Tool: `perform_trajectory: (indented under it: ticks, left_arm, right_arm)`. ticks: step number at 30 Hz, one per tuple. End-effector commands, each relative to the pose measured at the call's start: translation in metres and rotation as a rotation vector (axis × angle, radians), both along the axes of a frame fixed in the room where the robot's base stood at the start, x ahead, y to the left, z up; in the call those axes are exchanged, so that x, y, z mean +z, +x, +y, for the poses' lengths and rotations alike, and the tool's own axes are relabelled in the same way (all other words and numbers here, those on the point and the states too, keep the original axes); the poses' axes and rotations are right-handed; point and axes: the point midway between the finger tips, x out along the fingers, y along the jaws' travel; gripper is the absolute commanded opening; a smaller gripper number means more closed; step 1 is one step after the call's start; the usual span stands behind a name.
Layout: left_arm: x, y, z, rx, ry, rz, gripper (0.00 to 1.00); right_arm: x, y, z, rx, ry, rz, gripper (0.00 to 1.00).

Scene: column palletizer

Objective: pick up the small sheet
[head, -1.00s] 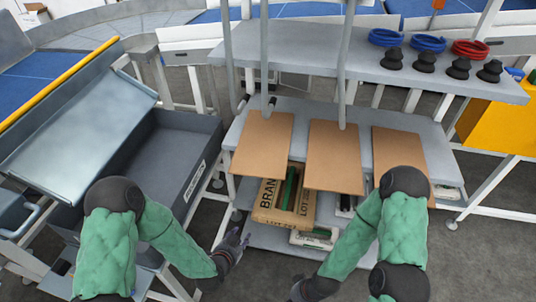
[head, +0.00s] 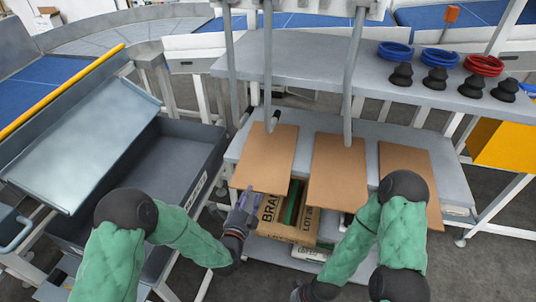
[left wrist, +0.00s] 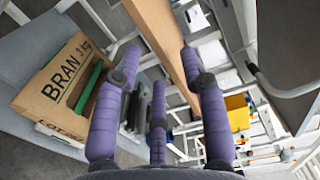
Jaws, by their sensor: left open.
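Three flat brown sheets lie side by side on the middle shelf, overhanging its front edge: a left sheet (head: 266,158), a middle sheet (head: 338,170) and a right sheet (head: 405,165). The left one looks the shortest. My left gripper (head: 246,197) is open at the front edge of the left sheet. In the left wrist view a brown sheet (left wrist: 163,30) shows edge-on between the spread purple fingers (left wrist: 160,52); contact cannot be told. My right gripper (head: 302,293) is mostly cut off at the bottom edge, and its fingers do not show clearly.
A BRAN bag (head: 290,232) lies on the lower shelf under the sheets. The upper shelf (head: 310,60) holds blue and red rings and black cups. A grey bin (head: 180,150) stands at left.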

Motion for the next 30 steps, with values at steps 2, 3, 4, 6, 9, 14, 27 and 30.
perform_trajectory:
  ticks: [2, 3, 4, 6, 9, 14, 27, 30]
  left_arm:
    - [0.0, 0.004, -0.001, 0.0, 0.0, -0.001, 0.42]
    - [0.001, 0.008, -0.001, 0.001, -0.001, -0.002, 0.42]
    - [0.001, 0.011, -0.001, 0.001, -0.001, -0.002, 0.42]
    - [0.001, 0.021, -0.003, 0.001, -0.001, -0.002, 0.42]
    - [0.002, 0.035, -0.005, 0.001, -0.001, -0.002, 0.42]
    - [0.002, 0.05, -0.01, -0.001, -0.002, 0.0, 0.42]
    - [0.002, 0.052, -0.011, 0.0, -0.002, 0.002, 0.0]
    - [0.002, 0.052, -0.011, 0.0, -0.002, 0.002, 0.0]
  right_arm:
    - [-0.001, 0.0, 0.0, 0.0, 0.0, 0.0, 0.0]
    - [-0.002, 0.0, 0.0, 0.0, 0.0, 0.0, 0.0]
    - [-0.003, 0.0, 0.0, 0.0, 0.0, 0.0, 0.0]
    - [-0.005, 0.0, 0.0, 0.0, 0.0, 0.0, 0.0]
    - [-0.008, 0.0, 0.0, 0.0, 0.0, 0.0, 0.0]
    - [-0.01, 0.0, 0.0, 0.0, 0.0, 0.0, 0.0]
    - [-0.01, 0.0, 0.0, 0.0, 0.0, 0.0, 0.0]
    - [-0.01, 0.0, 0.0, 0.0, 0.0, 0.0, 0.0]
